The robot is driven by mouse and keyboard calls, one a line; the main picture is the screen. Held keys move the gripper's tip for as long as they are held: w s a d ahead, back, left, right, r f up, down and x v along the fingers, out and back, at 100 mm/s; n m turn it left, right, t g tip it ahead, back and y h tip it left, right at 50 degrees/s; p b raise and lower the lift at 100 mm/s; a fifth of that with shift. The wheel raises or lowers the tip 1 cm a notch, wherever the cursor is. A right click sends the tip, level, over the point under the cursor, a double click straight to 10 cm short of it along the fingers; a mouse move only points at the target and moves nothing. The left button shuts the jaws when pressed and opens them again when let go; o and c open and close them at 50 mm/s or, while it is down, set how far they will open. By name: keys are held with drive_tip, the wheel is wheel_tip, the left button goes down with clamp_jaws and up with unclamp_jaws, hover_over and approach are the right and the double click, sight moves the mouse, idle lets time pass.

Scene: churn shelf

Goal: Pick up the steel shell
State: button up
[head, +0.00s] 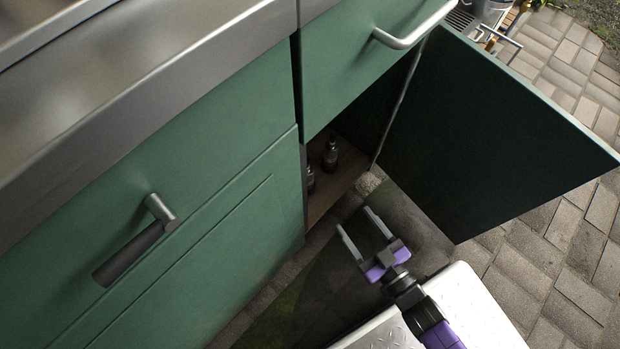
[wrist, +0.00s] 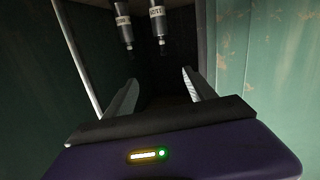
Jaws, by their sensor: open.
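Two small bottle-shaped metal things stand inside the open cabinet in the head view, a farther one (head: 330,157) and a nearer one (head: 310,182) partly hidden by the cabinet front. In the wrist view two grey metal bodies with pale label bands show at the top, one on the left (wrist: 123,25) and one on the right (wrist: 158,28). The labels are too small to read, so I cannot tell which is the steel shell. My gripper (head: 354,219) is open and empty, just outside the cabinet opening, apart from both. Its fingers also show in the wrist view (wrist: 160,78).
The green cabinet door (head: 480,130) stands open to the right of the opening. The wooden cabinet floor (head: 340,185) is partly in view. A closed green front (head: 190,240) with a handle (head: 135,240) is on the left. Brick paving (head: 560,240) lies beyond the door.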

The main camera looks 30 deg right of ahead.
drive_tip(key=y, duration=0.2)
approach(311, 177)
drive_tip(key=w, duration=0.4)
drive_tip(key=shift+w+a+f+n+t+b, duration=0.15)
drive_tip(key=shift+w+f+b, duration=0.1)
drive_tip(key=shift+w, duration=0.35)
drive_tip(key=shift+w+a+f+n+t+b, duration=0.1)
drive_tip(key=shift+w+b, duration=0.1)
drive_tip(key=shift+w, duration=0.35)
drive_tip(key=shift+w+a+f+n+t+b, duration=0.15)
drive_tip(key=shift+w+f+b, duration=0.1)
drive_tip(key=shift+w, duration=0.35)
drive_tip(key=shift+w+a+b, duration=0.25)
drive_tip(key=shift+w+b, duration=0.25)
drive_tip(key=shift+w, duration=0.6)
drive_tip(key=shift+w+a+b, duration=0.2)
drive_tip(key=shift+w+b, duration=0.3)
drive_tip(key=shift+w, duration=0.65)
drive_tip(key=shift+r, duration=0.1)
clamp_jaws()
